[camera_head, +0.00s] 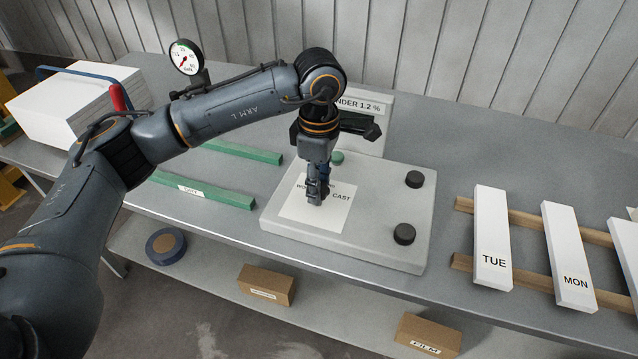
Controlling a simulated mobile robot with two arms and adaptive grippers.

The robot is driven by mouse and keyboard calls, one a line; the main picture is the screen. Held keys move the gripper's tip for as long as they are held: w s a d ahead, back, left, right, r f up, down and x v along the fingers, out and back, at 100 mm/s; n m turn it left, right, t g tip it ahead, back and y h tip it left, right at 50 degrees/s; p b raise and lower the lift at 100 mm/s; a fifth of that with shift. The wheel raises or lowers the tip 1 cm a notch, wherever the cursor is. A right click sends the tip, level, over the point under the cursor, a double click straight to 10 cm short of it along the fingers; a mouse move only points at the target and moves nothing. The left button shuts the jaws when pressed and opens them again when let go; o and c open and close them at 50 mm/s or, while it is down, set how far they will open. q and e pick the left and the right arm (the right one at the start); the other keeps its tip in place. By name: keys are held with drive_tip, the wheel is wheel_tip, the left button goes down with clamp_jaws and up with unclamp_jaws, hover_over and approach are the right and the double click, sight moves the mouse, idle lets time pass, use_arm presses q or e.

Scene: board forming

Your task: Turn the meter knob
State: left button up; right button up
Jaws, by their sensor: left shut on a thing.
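My left gripper (317,197) points down over the white sheet (310,212) on the pale slab (375,240). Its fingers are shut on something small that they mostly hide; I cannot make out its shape. A bit of blue shows at the fingers. A round dial gauge (186,57) with a white face and a red mark stands behind my left forearm. A panel reading "NDER 1.2 %" (362,106) stands behind the slab, partly covered by my wrist. I cannot tell which part is the meter knob. My right gripper is out of view.
Black round knobs (404,234) sit on the slab's right side. Green bars (205,191) lie to its left. White boards marked TUE (492,240) and MON (568,258) rest on wooden rails at the right. A white stack (68,108) is at the left. Cartons (266,285) sit below.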

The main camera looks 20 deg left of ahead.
use_arm(q)
drive_tip(key=o, duration=1.2)
drive_tip(key=shift+c, duration=0.2)
drive_tip(key=shift+r, duration=0.1)
wheel_tip(320, 180, up, 12)
